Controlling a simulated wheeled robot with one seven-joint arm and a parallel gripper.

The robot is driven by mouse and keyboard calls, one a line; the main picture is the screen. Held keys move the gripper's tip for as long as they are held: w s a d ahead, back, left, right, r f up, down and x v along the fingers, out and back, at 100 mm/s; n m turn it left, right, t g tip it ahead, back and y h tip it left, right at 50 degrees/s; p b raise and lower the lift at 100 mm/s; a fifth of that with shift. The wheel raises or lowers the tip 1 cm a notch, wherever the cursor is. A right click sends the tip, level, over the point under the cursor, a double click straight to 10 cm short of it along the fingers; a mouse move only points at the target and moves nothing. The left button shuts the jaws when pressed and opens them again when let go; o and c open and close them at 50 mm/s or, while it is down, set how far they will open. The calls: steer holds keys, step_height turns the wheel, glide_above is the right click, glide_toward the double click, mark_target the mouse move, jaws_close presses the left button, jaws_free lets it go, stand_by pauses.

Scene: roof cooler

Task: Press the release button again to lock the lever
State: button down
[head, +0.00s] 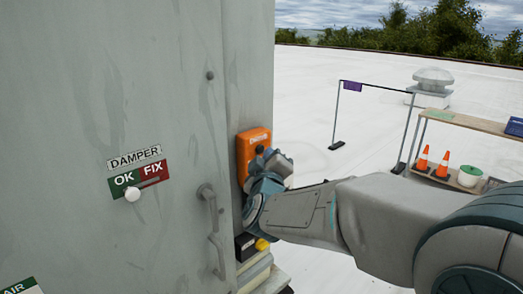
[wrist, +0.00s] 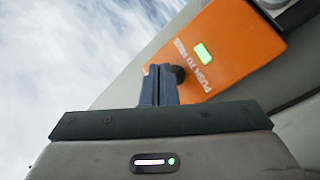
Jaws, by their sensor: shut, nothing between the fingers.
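The orange release box (head: 253,142) is fixed to the grey cabinet's narrow side panel. It also shows in the wrist view (wrist: 235,45), with "PUSH TO FREE" lettering and a lit green light (wrist: 203,53). Its dark round button (wrist: 177,73) is right at my fingertips and partly hidden by them; contact cannot be told. My gripper (wrist: 160,72) is shut and empty, pointing at the button; it also shows in front of the box in the head view (head: 264,160). The damper lever's white knob (head: 132,194) sits below OK on the green and red OK/FIX plate (head: 155,170).
A shelf (head: 470,124) with cones stands far right on the white roof, and a thin barrier frame (head: 338,115) stands behind.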

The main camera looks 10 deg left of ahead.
steer(key=shift+a, duration=0.1)
steer(key=shift+w+a, duration=0.25)
steer(key=shift+a, duration=0.1)
stand_by(0.5)
steer(key=shift+s+d, duration=0.3)
steer(key=shift+d, duration=0.2)
steer(key=shift+s+d+b, duration=0.35)
steer(key=shift+s+d, duration=0.2)
steer(key=shift+d, duration=0.3)
steer(key=shift+s+d+b, duration=0.3)
steer(key=shift+s+d, duration=0.2)
steer(key=shift+d, duration=0.3)
steer(key=shift+s+d+b, duration=0.35)
steer(key=shift+s+d, duration=0.2)
steer(key=shift+d, duration=0.3)
stand_by(0.7)
